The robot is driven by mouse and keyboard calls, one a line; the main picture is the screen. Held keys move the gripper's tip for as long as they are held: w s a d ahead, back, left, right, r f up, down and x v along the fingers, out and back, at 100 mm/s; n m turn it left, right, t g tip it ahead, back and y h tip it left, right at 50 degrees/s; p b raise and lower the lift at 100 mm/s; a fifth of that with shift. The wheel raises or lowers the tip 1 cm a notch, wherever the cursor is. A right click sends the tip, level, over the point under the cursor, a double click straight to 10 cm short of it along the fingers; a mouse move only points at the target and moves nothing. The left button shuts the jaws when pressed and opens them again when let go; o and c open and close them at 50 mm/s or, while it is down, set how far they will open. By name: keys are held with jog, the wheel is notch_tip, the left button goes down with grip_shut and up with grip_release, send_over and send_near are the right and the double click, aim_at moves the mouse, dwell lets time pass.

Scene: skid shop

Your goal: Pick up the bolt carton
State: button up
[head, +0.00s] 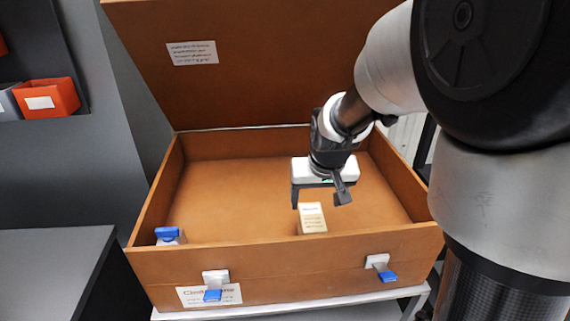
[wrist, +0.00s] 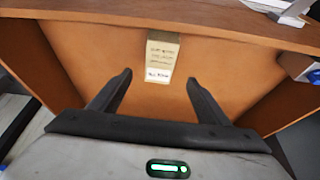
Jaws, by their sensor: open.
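The bolt carton (head: 312,217) is a small cream box with dark print and a white label. It stands inside the open brown case (head: 235,240), close to the front wall. My gripper (head: 322,198) is above the case floor, just behind and above the carton, with its fingers apart and nothing between them. In the wrist view the carton (wrist: 160,57) lies ahead of the open gripper (wrist: 158,85), roughly centred between the fingertips. No contact shows.
The case lid (head: 260,60) stands open at the back. White and blue latches (head: 215,284) sit on the front wall, and another blue-topped piece (head: 168,236) is at the left front corner. A grey table (head: 50,265) and an orange bin (head: 47,98) are at left. The case floor is otherwise clear.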

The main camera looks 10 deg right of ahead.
aim_at(312, 216)
jog(key=b+x, duration=0.2)
jog(key=x, duration=0.7)
jog(key=shift+w+f, duration=0.1)
jog(key=shift+f, duration=0.25)
jog(key=shift+s+b+x, duration=0.15)
jog(key=shift+b+x, duration=0.3)
jog(key=shift+x, duration=0.8)
jog(key=shift+s+b+x, duration=0.15)
jog(key=shift+b+x, duration=0.25)
jog(key=shift+x, duration=0.9)
jog(key=shift+f, duration=0.35)
jog(key=c, duration=1.5)
